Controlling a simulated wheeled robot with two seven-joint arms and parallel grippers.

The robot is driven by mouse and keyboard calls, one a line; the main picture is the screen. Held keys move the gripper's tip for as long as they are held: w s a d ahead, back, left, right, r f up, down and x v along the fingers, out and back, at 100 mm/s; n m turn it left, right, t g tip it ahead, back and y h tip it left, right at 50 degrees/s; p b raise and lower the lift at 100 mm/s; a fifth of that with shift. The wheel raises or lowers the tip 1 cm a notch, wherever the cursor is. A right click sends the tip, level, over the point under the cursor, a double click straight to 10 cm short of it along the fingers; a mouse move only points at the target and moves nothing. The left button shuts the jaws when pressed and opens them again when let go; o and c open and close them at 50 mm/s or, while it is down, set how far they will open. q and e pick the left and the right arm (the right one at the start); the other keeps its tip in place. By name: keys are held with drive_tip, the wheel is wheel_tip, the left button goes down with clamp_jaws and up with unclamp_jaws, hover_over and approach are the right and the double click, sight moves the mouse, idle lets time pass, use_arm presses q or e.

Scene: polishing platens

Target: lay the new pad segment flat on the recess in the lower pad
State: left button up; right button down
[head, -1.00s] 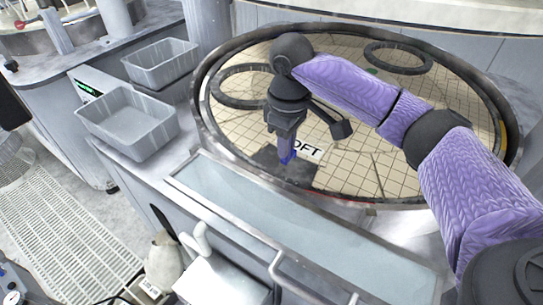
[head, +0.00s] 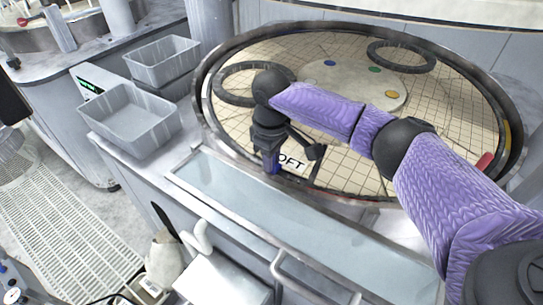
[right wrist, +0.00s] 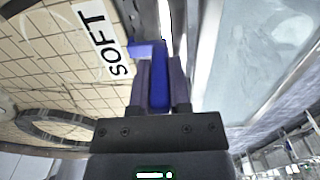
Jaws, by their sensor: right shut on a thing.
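My right gripper (head: 272,168) is shut on a blue tab (right wrist: 159,75) at the near edge of the round platen. A tan, grid-lined piece marked SOFT (head: 291,161) lies beside the tab; it appears to be the new pad segment, and its label fills the upper left of the right wrist view (right wrist: 98,38). The lower pad (head: 440,125) is tan with the same grid. I cannot tell whether the segment lies fully flat. My left gripper is not in view.
A raised dark rim (head: 512,100) encloses the pad. Two grey bins (head: 130,140) (head: 160,84) stand at left. A pale trough (head: 240,205) runs in front.

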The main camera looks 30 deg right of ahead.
drive_tip(key=shift+s+f, duration=0.1)
drive_tip(key=shift+f, duration=0.35)
drive_tip(key=c, duration=0.6)
unclamp_jaws()
drive_tip(key=shift+f, duration=0.1)
drive_tip(key=shift+s+f, duration=0.1)
drive_tip(key=r, duration=0.9)
drive_tip(key=shift+w+r+p, duration=0.1)
drive_tip(key=shift+w+p, duration=0.1)
drive_tip(key=shift+p, duration=0.15)
